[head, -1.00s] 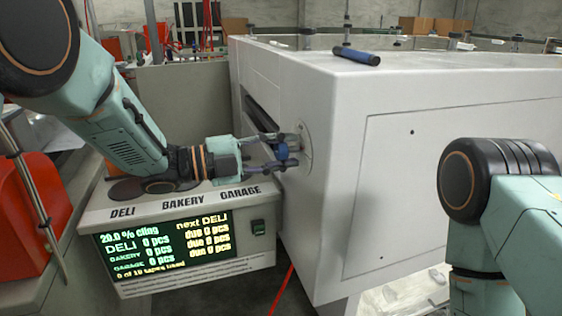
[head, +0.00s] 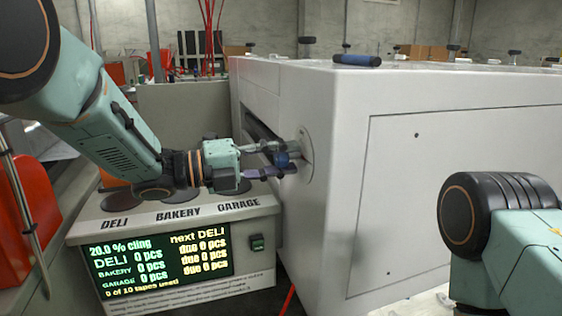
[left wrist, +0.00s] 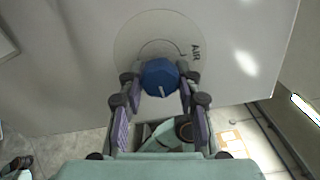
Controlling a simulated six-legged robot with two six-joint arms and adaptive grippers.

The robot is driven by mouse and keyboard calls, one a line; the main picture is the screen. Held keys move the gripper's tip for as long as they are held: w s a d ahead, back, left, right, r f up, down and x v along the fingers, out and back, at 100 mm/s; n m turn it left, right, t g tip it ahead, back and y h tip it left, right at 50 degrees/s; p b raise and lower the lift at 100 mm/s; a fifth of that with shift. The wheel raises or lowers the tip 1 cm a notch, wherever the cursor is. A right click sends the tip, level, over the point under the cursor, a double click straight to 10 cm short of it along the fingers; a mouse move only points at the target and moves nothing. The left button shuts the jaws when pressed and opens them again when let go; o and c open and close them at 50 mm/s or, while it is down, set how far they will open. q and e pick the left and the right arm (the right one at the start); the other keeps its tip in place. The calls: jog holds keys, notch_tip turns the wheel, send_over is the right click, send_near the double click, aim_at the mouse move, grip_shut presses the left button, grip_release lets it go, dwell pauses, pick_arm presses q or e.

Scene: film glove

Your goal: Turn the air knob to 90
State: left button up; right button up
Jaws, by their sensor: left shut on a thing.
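The air knob (left wrist: 160,77) is blue with a white pointer line and sits on a round plate (left wrist: 140,40) marked AIR in the left wrist view. In the head view the knob (head: 282,160) is on the left face of the white machine (head: 350,130). My left gripper (head: 285,160) is at the knob, with one finger on each side, shut on it; its fingers also show in the left wrist view (left wrist: 160,90). The dial's scale is too small to read. My right arm shows at the lower right, but its gripper is out of view.
A display box (head: 165,255) labelled DELI, BAKERY and GARAGE stands below my left arm; its screen reads 20.0 % cling. A blue-handled tool (head: 357,60) lies on top of the machine. A red object (head: 25,215) is at the left edge.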

pick_arm(q)
jog(key=shift+w+r, duration=0.1)
jog(key=shift+r, duration=0.05)
jog(key=o, duration=1.2)
jog(key=v, duration=1.2)
